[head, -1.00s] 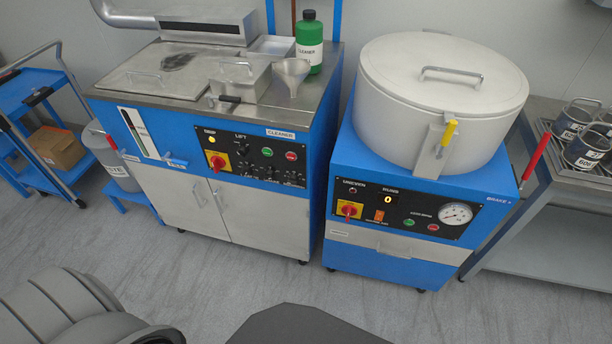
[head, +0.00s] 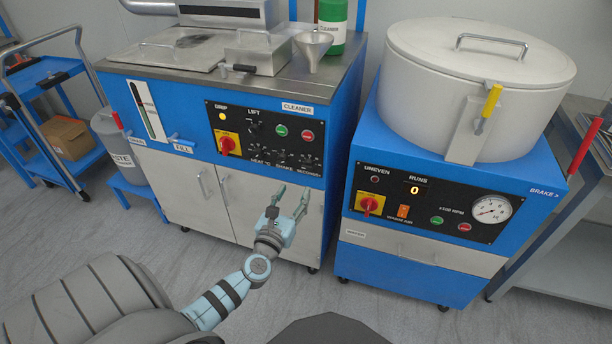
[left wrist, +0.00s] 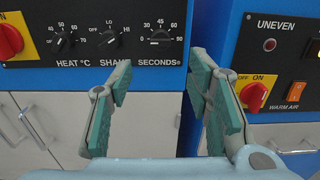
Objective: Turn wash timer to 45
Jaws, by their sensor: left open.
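The wash timer is the black SECONDS knob (left wrist: 160,38) on the cleaner's black panel, at the top middle of the left wrist view. In the head view the knob (head: 306,160) is small, at the panel's lower right. My left gripper (head: 290,200) is open and empty, in front of the cleaner's right door and below the knob. In the left wrist view its fingers (left wrist: 160,85) stand apart below the knob, not touching it. My right gripper is out of view.
The HEAT (left wrist: 60,42) and SHAKE (left wrist: 109,38) knobs sit left of the timer. A red and yellow switch (head: 228,144) is further left. The brake machine (head: 350,260) stands to the right, across a narrow gap. Door handles (head: 203,184) stick out below the panel.

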